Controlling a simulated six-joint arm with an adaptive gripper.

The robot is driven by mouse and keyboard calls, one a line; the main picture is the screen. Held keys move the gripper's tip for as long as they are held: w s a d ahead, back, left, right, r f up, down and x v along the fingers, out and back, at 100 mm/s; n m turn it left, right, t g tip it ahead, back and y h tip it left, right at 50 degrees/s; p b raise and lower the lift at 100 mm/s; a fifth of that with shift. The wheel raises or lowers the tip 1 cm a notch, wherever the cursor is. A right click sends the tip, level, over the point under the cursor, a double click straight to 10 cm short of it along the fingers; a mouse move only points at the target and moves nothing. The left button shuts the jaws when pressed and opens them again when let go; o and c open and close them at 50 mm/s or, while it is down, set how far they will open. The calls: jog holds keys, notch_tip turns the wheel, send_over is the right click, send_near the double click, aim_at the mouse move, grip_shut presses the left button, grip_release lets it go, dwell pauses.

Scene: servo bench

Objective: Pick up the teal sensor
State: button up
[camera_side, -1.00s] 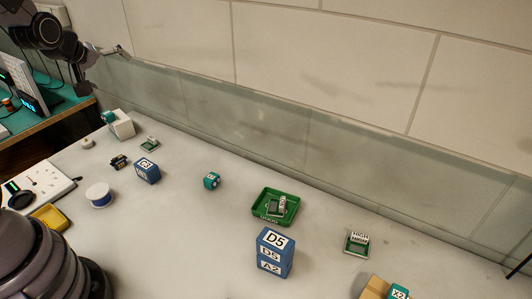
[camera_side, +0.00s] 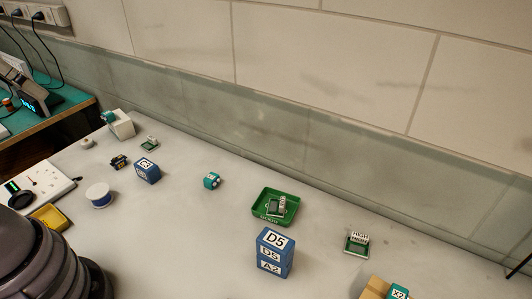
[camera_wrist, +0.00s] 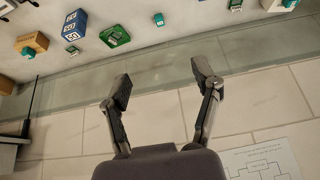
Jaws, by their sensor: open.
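Three small teal blocks show in the side view. One teal block (camera_side: 212,181) stands alone on the bench near the middle. Another (camera_side: 108,117) is at the white block at the far left. A third, marked X2 (camera_side: 398,292), is on a tan block at the bottom right. I cannot tell which one is the sensor. In the wrist view, the lone teal block (camera_wrist: 159,19) is near the top, with another teal piece (camera_wrist: 28,52) on the tan block at left. My gripper (camera_wrist: 162,82) is open and empty, facing the tiled wall, apart from all of them. The side view does not show it.
A green tray (camera_side: 256,207) holds small parts, with a blue D5 stack (camera_side: 275,252) in front. A blue block (camera_side: 147,171), a white spool (camera_side: 100,194) and a green board (camera_side: 356,246) stand around. The bench around the lone teal block is clear.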

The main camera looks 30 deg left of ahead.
aim_at(111, 117)
jog(key=w+a+f+m+g+y, duration=0.4)
jog(key=w+a+f+y, duration=0.1)
jog(key=w+a, duration=0.5)
jog(key=w+a+f+m+g+y, duration=0.4)
jog(key=w+a+f+g+y, duration=0.1)
jog(key=w+a, duration=0.6)
jog(key=w+a+f+m+t+y, duration=0.25)
jog(key=w+a+f+m, duration=0.2)
jog(key=f, duration=0.65)
jog(key=w+a+f+m+t+y, duration=0.1)
jog(key=w+a+f+m+y, duration=0.35)
jog(key=f, duration=0.65)
jog(key=shift+m+h, duration=0.4)
jog(key=shift+m, duration=0.1)
jog(key=a, duration=0.2)
jog(key=a+f, duration=0.1)
jog(key=a, duration=0.2)
jog(key=s+a+f, duration=0.1)
jog(key=a, duration=0.2)
jog(key=shift+s+a+f, duration=0.1)
jog(key=shift+a+f, duration=0.05)
jog(key=shift+a, duration=1.35)
jog(key=shift+a+f, duration=0.1)
jog(key=shift+a, duration=1.4)
jog(key=shift+c, duration=0.3)
